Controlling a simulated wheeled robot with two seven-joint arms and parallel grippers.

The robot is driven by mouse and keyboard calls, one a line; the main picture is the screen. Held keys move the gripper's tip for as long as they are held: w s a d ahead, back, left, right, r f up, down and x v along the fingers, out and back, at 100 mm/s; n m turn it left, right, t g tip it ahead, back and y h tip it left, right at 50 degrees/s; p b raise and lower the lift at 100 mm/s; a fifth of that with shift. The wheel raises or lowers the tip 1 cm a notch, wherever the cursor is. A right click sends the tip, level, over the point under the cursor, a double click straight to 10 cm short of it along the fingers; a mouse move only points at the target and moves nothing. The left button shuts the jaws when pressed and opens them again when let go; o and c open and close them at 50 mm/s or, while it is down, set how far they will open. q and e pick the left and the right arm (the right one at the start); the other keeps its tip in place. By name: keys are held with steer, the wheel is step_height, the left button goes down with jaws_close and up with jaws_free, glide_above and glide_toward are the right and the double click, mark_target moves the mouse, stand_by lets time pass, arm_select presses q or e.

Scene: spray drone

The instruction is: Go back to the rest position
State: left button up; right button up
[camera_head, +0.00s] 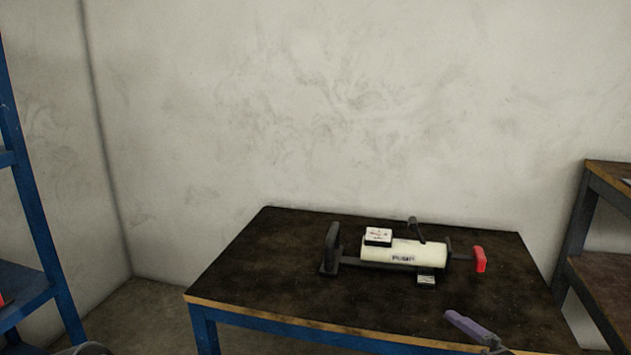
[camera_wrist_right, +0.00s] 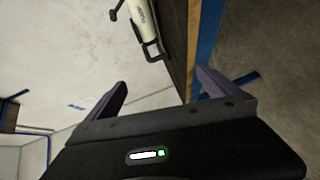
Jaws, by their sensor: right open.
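My right gripper (camera_wrist_right: 160,92) is open in the right wrist view, its two dark purple-grey fingers wide apart with nothing between them. In the head view one finger of the right gripper (camera_head: 468,326) shows at the bottom, over the front right part of the table (camera_head: 290,285). The white pump (camera_head: 405,252) lies on the table, behind and left of that finger and apart from it. The pump also shows at the top of the right wrist view (camera_wrist_right: 143,20). My left gripper is not in view.
A blue shelf (camera_head: 35,215) stands at the left, and a wooden-topped bench (camera_head: 600,185) at the right. A red part (camera_head: 480,259) is at the pump's right end. The wall is behind the table. The table's front left is bare.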

steer(key=d+f+m+g+h, duration=0.1)
steer(key=d+f+m+h, duration=0.25)
steer(key=f+m, duration=0.45)
steer(key=s+a+f+m+g, duration=0.2)
steer(key=f+m, duration=0.4)
steer(key=f, duration=0.1)
steer(key=s+a+f+m+g, duration=0.2)
steer(key=a+f+m+g, duration=0.1)
steer(key=f+m, duration=0.25)
steer(key=s+a+f+m+g, duration=0.4)
steer(key=s+a+f+g, duration=0.3)
steer(key=s+a+f, duration=0.95)
arm_select(q)
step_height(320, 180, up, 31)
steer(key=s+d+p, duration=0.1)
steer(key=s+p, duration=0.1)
steer(key=p, duration=2.9)
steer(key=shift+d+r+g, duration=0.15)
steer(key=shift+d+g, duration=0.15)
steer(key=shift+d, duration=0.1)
arm_select(e)
steer(key=s+r, duration=0.2)
steer(key=r, duration=1.3)
steer(key=s+a+r+g+y, duration=0.1)
steer(key=s+r, duration=0.2)
steer(key=r, duration=1.2)
steer(key=shift+s+n, duration=0.1)
steer(key=shift+n, duration=0.15)
